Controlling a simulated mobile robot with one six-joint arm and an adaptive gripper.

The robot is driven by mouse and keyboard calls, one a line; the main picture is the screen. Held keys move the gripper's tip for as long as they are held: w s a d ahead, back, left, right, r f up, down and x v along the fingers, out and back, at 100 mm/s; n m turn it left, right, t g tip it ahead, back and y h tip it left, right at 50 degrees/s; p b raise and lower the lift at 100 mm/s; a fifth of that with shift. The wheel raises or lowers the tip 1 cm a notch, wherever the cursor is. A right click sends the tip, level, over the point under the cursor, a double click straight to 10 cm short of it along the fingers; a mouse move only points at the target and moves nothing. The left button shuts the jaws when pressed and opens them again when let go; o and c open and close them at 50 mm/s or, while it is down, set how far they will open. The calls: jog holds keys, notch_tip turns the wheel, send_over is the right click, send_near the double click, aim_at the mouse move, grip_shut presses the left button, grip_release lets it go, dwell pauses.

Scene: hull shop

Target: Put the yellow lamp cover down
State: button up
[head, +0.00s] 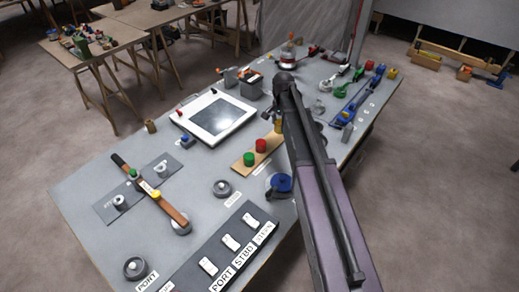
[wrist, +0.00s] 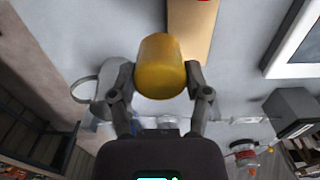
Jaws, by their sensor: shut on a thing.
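The yellow lamp cover (wrist: 160,66) is a small cylinder held between the two fingers of my gripper (wrist: 161,88) in the wrist view. In the head view it shows as a small yellow patch (head: 278,126) under my gripper (head: 272,116), partly hidden by my arm. It is at the far end of a wooden board (head: 244,167) that carries a green cover (head: 249,159) and a red cover (head: 261,145). The board also shows in the wrist view (wrist: 190,30). I cannot tell whether the yellow cover touches the board.
A white-framed panel (head: 216,116) lies left of the board. A blue round piece (head: 281,182) stands near my arm. White switches (head: 229,242) line the bench's front edge. A small dark box (head: 252,88) is behind the board. Bare grey bench top (head: 200,165) lies left of the board.

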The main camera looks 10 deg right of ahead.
jog(key=shift+w, duration=0.1)
jog(key=s+a+f+b, duration=0.3)
jog(key=s+f+b, duration=0.2)
jog(key=s, duration=0.3)
jog(key=shift+s+a, duration=0.35)
jog(key=shift+w+f, duration=0.1)
jog(key=shift+w, duration=0.05)
jog(key=w+d, duration=0.1)
jog(key=w, duration=0.3)
jog(key=w+d+f+b, duration=0.1)
jog(key=w, duration=0.4)
jog(key=w+d, duration=0.1)
jog(key=w, duration=0.4)
jog(key=shift+d+f, duration=0.15)
jog(key=shift+w, duration=0.1)
jog(key=shift+w, duration=0.2)
jog(key=shift+w+d+f+b, duration=0.15)
jog(key=shift+w+f+b, duration=0.2)
jog(key=shift+f+b, duration=1.5)
jog(key=shift+b, duration=0.2)
